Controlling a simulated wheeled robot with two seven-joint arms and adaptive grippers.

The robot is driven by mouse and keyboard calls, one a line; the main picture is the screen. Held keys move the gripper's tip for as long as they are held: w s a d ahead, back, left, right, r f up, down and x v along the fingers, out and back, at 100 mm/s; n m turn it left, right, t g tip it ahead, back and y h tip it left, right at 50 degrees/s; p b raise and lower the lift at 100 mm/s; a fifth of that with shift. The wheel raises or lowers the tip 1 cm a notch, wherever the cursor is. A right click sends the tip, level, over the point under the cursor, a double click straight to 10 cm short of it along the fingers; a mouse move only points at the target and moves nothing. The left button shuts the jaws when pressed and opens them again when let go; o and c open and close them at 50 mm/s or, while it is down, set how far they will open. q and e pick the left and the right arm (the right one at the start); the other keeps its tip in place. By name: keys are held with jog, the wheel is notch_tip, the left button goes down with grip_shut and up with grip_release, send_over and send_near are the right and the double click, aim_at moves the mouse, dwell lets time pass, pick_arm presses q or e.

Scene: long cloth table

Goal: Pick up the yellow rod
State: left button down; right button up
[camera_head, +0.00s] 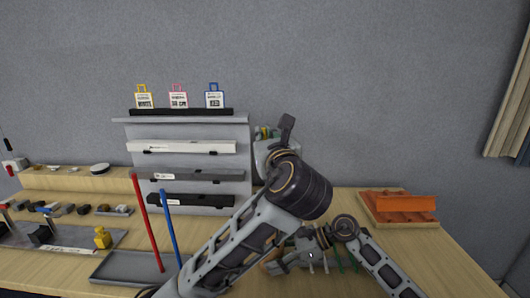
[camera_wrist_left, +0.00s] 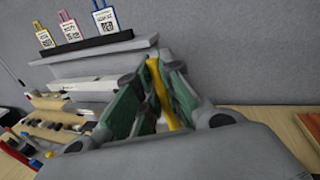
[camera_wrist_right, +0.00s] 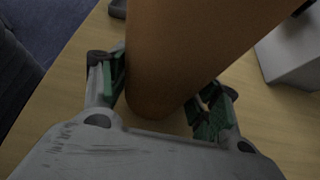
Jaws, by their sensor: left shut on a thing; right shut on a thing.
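The yellow rod (camera_wrist_left: 160,92) is between the two green-padded fingers of my left gripper (camera_wrist_left: 158,100) in the left wrist view, and the gripper is shut on it. In the head view my left gripper (camera_head: 264,134) is raised in front of the grey rack, mostly hidden behind my own arm, and the rod is hardly visible. My right gripper (camera_wrist_right: 165,100) is shut on a large brown rounded object (camera_wrist_right: 190,55), which fills much of the right wrist view. In the head view my right gripper (camera_head: 312,258) is low over the table, partly hidden.
A red rod (camera_head: 147,222) and a blue rod (camera_head: 170,228) stand in a grey tray (camera_head: 115,267). The grey stepped rack (camera_head: 240,160) holds several bars and tags. An orange block (camera_head: 405,203) sits on a wooden base at right. Small tools and a yellow item (camera_head: 102,238) lie at left.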

pick_arm(q)
jog(key=shift+r, duration=0.4)
pick_arm(e)
jog(key=o, duration=0.8)
jog(key=shift+o, duration=0.2)
jog(key=shift+d, duration=0.1)
jog(key=shift+v, duration=5.9)
pick_arm(q)
jog(key=shift+r, duration=0.1)
pick_arm(e)
jog(key=shift+r, duration=0.1)
pick_arm(q)
notch_tip(320, 180, up, 9)
jog(key=p, duration=0.9)
pick_arm(e)
notch_tip(320, 180, up, 9)
